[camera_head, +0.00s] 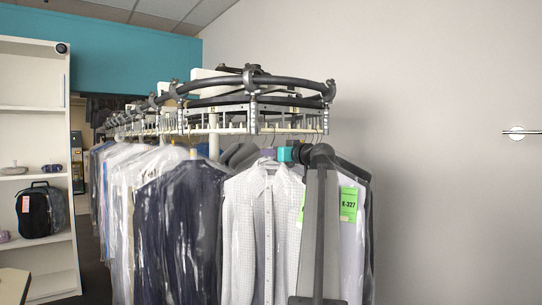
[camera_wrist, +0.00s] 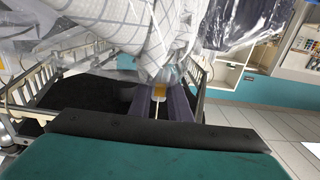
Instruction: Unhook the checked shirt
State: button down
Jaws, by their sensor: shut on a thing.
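The checked shirt (camera_head: 262,235), white with a fine grid pattern and under clear plastic, hangs at the front of the rail in the head view. In the wrist view its checked cloth (camera_wrist: 135,28) fills the top middle. My gripper (camera_head: 268,153), with purple-grey fingers and a teal body, is at the shirt's collar, just below the rail. In the wrist view my gripper (camera_wrist: 160,96) is shut on a small pale yellowish piece between its fingers, seemingly the hanger's neck. The hook's seat on the rail is too small to make out.
The curved garment rail (camera_head: 250,84) carries several bagged garments. A dark bagged garment (camera_head: 180,230) hangs close on the left. A white garment with a green K-327 tag (camera_head: 348,205) is close on the right.

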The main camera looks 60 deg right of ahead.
jog(key=shift+r, duration=1.2)
jog(key=shift+s, duration=0.2)
jog(key=b+v, duration=0.1)
jog(key=v, duration=0.5)
jog(key=shift+s+a+b, duration=0.15)
jog(key=shift+s+b, duration=0.15)
dwell(1.0)
jog(key=shift+s+a, duration=0.1)
jog(key=shift+s, duration=0.1)
